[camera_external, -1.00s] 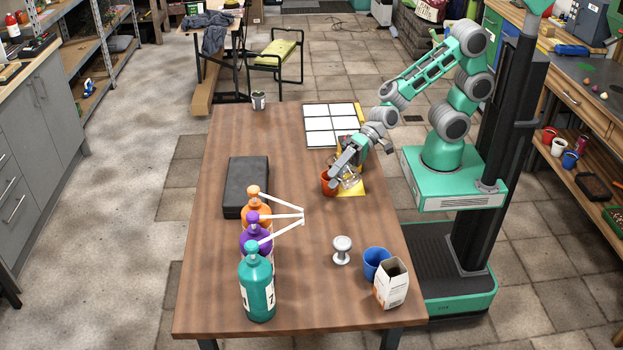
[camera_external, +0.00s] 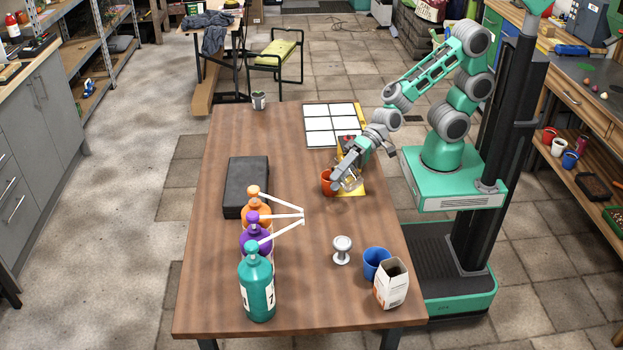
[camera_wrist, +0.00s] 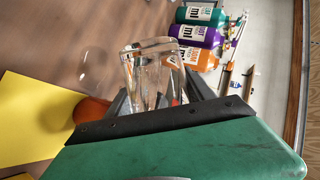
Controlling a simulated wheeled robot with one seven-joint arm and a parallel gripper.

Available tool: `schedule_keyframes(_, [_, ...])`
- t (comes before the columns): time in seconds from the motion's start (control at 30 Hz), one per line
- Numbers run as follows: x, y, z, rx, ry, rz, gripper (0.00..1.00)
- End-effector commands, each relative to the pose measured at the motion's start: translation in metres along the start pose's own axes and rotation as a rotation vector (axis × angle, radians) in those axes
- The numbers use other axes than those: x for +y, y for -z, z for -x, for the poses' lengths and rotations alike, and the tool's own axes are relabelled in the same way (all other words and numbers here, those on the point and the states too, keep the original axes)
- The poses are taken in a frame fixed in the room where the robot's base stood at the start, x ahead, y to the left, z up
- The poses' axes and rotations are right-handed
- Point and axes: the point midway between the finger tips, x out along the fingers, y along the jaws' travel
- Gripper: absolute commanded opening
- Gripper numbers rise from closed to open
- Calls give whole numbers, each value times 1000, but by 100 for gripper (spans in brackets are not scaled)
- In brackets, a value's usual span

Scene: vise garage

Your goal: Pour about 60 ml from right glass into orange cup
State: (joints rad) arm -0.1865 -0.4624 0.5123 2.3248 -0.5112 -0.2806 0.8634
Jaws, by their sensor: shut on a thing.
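The orange cup (camera_external: 327,183) stands on the table beside my gripper (camera_external: 343,178). It also shows in the wrist view (camera_wrist: 90,110), partly hidden behind my gripper. My gripper is shut on a clear glass (camera_wrist: 150,62), which shows between the fingers in the wrist view. In the outside view this glass is mostly hidden by the fingers, right next to the cup. Its exact tilt and the liquid level in it are hard to tell. A faint clear round shape (camera_wrist: 95,65), perhaps another glass, shows left of the held one in the wrist view.
A yellow sheet (camera_external: 354,189) lies under the gripper area. A white tiled panel (camera_external: 331,125) lies behind. Pump bottles (camera_external: 257,285) and a black case (camera_external: 246,186) are on the left. A metal goblet (camera_external: 342,249), blue cup (camera_external: 376,262) and carton (camera_external: 391,285) stand in front. The table's middle is clear.

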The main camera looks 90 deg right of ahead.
Motion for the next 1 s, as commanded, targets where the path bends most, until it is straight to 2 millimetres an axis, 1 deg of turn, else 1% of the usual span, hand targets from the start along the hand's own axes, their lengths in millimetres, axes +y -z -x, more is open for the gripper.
schedule_keyframes(0.03, [-17,-3,4,21,-19,101,0])
schedule_keyframes(0.07, [-7,-6,-1,41,-39,154,0])
schedule_keyframes(0.1, [-2,-6,-2,61,-58,201,0])
schedule_keyframes(0.13, [-5,-2,0,70,-67,219,0])
schedule_keyframes(0.2, [-3,0,0,79,-75,227,0])
schedule_keyframes(0.37, [-9,1,2,107,-103,315,0])
schedule_keyframes(0.43, [-3,-2,-2,125,-123,370,0])
schedule_keyframes(0.53, [1,-4,-4,150,-148,436,0])
schedule_keyframes(0.7, [2,-4,-5,167,-166,475,0])
schedule_keyframes(1.0, [1,-3,-4,168,-167,473,0])
